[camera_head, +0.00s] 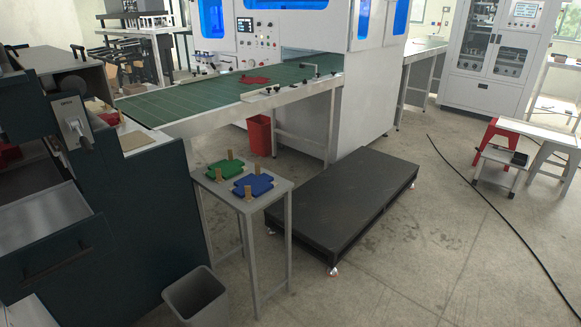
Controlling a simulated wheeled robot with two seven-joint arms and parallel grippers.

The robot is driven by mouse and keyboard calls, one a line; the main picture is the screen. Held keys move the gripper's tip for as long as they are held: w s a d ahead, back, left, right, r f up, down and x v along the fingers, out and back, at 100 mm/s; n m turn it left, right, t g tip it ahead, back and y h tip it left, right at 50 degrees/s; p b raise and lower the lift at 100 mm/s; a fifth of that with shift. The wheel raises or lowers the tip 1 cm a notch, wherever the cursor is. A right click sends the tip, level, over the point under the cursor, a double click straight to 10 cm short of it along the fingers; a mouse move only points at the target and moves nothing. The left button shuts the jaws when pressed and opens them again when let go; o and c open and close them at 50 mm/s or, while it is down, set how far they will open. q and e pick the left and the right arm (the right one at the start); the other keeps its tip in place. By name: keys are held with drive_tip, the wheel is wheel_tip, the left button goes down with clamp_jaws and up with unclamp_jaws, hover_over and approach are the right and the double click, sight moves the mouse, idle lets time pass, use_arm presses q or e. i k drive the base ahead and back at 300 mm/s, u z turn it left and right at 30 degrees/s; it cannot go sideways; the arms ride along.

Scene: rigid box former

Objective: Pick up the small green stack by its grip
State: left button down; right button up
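A small green stack (222,171) lies flat at the back left of a small grey table (268,203). Wooden-looking upright posts stand at it, one rising near its far edge and one at its front left; which of these is its grip I cannot tell. A blue stack (254,185) lies right beside it, nearer the front, with similar posts. Neither of my grippers shows in the head view.
A dark low platform (345,205) on casters stands right of the table. A grey bin (196,297) is on the floor in front. A dark cabinet with an open drawer (55,245) stands left. A green conveyor (200,97) with a red piece (254,80) runs behind.

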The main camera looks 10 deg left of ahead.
sight(223, 169)
drive_tip(key=z, duration=0.25)
drive_tip(key=i, duration=3.2)
drive_tip(key=u, duration=3.55)
drive_tip(key=i, duration=0.2)
drive_tip(key=u, duration=0.3)
